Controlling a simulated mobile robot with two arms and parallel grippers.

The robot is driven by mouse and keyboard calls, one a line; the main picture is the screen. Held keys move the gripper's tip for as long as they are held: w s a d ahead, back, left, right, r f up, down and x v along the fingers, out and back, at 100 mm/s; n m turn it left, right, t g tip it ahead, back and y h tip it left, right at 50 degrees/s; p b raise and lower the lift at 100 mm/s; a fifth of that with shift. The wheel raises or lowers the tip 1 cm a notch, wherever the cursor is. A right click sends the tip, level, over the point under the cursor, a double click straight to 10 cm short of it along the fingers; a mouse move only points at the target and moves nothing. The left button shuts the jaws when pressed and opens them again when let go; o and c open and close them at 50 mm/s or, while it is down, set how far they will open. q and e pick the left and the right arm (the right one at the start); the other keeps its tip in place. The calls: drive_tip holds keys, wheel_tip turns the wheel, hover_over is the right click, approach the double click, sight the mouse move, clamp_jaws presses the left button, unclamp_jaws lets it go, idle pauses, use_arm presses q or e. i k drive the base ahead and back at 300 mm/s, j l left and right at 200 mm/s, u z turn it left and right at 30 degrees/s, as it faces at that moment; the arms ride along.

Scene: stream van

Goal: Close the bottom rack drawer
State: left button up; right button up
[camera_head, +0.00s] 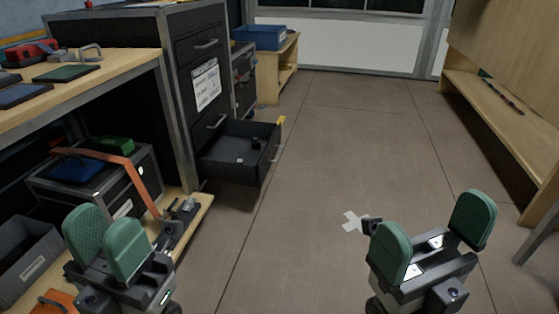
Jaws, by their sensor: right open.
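The bottom rack drawer (268,158) is dark and pulled out from the black cabinet (183,85) at the left. A few small items lie inside it, and a handle (277,148) is on its front. A yellow mark sits at its far front corner. My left gripper (105,233) is at the lower left, in front of the low shelf, well apart from the drawer. Its green finger pads stand close together with at most a small gap, and I cannot tell whether they touch. My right gripper (432,238) is open and empty above the floor at the lower right, apart from the drawer.
A wooden bench (100,75) and low shelf (195,215) with a case and an orange strap (130,170) stand at the left. A blue bin (259,37) is farther back. A wooden bench (480,95) lines the right.

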sight(215, 162)
drive_tip(key=u, duration=0.35)
drive_tip(key=i+l+u, duration=0.75)
drive_tip(key=l, duration=0.15)
drive_tip(key=i+l, duration=0.15)
drive_tip(key=l, duration=0.15)
drive_tip(key=i+l, duration=0.15)
drive_tip(key=l, duration=0.2)
drive_tip(key=i+l+u, duration=0.1)
drive_tip(key=l, duration=0.2)
drive_tip(key=i+l, duration=0.15)
drive_tip(key=l, duration=0.2)
drive_tip(key=i+l, duration=0.15)
drive_tip(key=l, duration=0.2)
